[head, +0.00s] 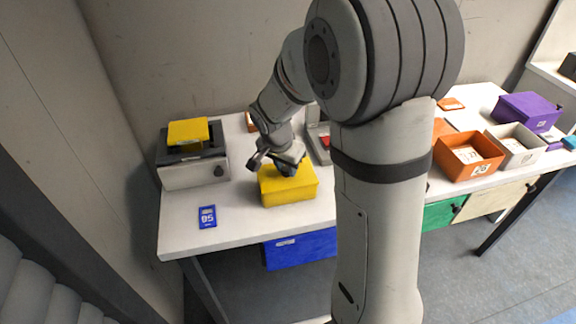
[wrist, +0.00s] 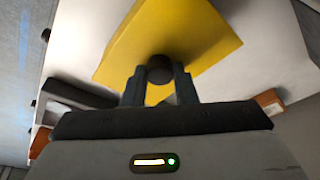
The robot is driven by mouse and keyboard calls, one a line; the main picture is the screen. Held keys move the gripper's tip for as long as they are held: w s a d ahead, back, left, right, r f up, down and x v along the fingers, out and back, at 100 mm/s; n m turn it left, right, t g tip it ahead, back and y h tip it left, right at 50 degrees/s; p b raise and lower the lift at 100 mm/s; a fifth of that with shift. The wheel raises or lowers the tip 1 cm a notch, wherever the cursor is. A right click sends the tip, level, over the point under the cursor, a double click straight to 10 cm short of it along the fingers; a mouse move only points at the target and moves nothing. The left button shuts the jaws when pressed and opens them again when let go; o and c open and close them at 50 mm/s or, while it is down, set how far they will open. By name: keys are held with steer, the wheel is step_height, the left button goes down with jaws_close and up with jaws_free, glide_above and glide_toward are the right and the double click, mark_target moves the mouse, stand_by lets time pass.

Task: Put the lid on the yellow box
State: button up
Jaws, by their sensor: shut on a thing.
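The yellow box (head: 288,197) stands on the white table in the head view, left of my arm. Its top looks covered by a yellow lid, which fills the upper middle of the wrist view (wrist: 185,30). My gripper (head: 282,168) is over the box, pointing down. In the wrist view my gripper (wrist: 160,74) is shut on the lid's dark round knob (wrist: 160,68), one finger on each side. The gripper hides part of the box top in the head view. I cannot tell whether the lid rests fully on the rim.
A grey device (head: 195,172) with another yellow piece (head: 188,132) on top stands at left. A blue card (head: 207,216) lies on the white table (head: 180,235). Orange (head: 480,173), white (head: 522,158) and purple (head: 525,110) boxes stand at right. The front left tabletop is mostly clear.

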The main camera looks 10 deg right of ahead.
steer(key=o, duration=1.1)
steer(key=shift+c, duration=0.2)
steer(key=shift+o, duration=0.4)
steer(key=o, duration=0.4)
steer(key=shift+r+p, duration=1.95)
steer(key=shift+r, duration=1.55)
steer(key=shift+c, duration=0.3)
jaws_close()
